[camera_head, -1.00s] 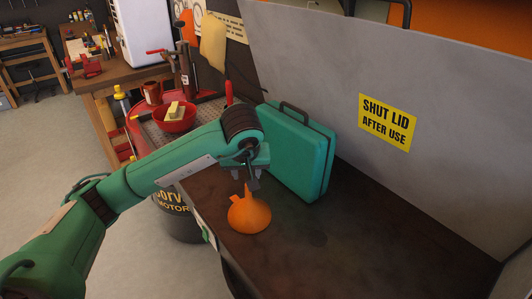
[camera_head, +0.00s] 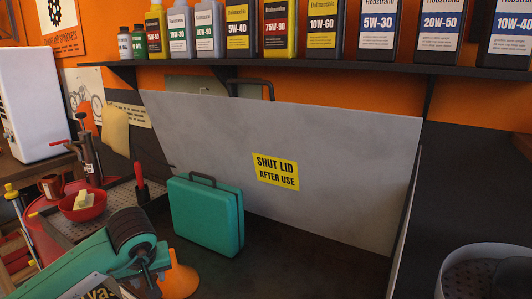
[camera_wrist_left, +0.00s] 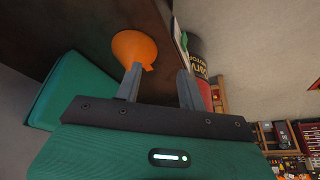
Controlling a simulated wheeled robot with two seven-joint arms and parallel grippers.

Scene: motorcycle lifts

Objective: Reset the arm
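My left arm (camera_head: 125,240) comes in at the lower left of the head view. Its gripper is mostly cut off by the bottom edge there. In the left wrist view the left gripper (camera_wrist_left: 158,80) has its two fingers apart with nothing between them. An orange funnel (camera_wrist_left: 135,48) lies just beyond the left finger on the dark surface; it also shows in the head view (camera_head: 179,279), partly behind the arm. I cannot tell whether the finger touches it. My right gripper is not in view.
A green case (camera_head: 207,215) stands behind the funnel, before a raised grey lid (camera_head: 330,180) with a yellow sign. A red bowl (camera_head: 85,207) is on a tray at left. Bottles line the shelf (camera_head: 300,63) above. A round grey container (camera_head: 485,265) is at lower right.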

